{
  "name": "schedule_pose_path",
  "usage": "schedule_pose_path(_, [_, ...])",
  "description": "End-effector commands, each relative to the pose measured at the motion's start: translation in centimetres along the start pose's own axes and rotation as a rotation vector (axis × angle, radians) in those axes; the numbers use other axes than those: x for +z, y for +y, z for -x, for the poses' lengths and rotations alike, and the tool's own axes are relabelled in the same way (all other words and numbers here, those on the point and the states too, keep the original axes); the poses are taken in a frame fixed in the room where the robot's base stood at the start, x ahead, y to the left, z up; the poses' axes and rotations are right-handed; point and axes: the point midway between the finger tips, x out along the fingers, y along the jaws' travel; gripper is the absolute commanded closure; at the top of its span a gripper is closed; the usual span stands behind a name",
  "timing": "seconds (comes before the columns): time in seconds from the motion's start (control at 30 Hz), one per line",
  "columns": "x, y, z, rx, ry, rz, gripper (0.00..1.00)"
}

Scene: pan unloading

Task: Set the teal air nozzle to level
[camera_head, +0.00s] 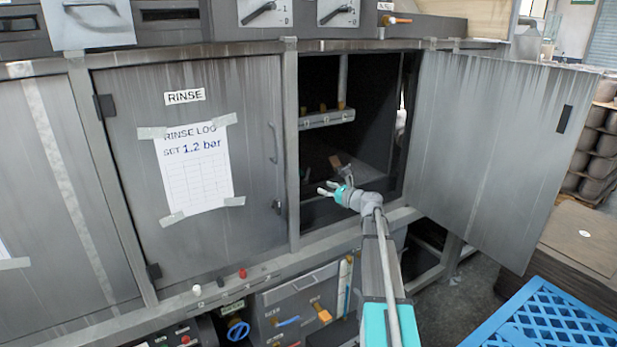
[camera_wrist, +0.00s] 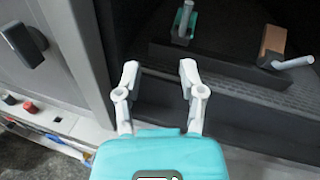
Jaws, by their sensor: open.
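In the wrist view, a teal nozzle (camera_wrist: 182,36) with a grey lever or tube stands inside the open cabinet, near the top of the picture. Its grey part points up and tilts slightly. In the head view I cannot make it out clearly around my gripper. My gripper (camera_wrist: 159,72) is open, with nothing between its two pale fingers. It sits at the cabinet opening, short of the teal nozzle and apart from it. The head view shows my gripper (camera_head: 328,189) at the lower left of the opening.
A brown nozzle (camera_wrist: 272,42) with a grey tube stands right of the teal one, on the same dark ledge (camera_wrist: 225,66). The open cabinet door (camera_head: 490,150) is at right; the closed RINSE door (camera_head: 250,110) is at left. A blue crate (camera_head: 550,325) stands lower right.

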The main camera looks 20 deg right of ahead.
Motion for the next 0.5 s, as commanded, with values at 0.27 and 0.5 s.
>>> schedule_pose_path(0.27, [0.1,-3.2,0.8,-0.063,-0.05,-0.117,0.49])
schedule_pose_path(0.5, [0.1,-3.1,0.8,-0.061,-0.049,-0.114,0.49])
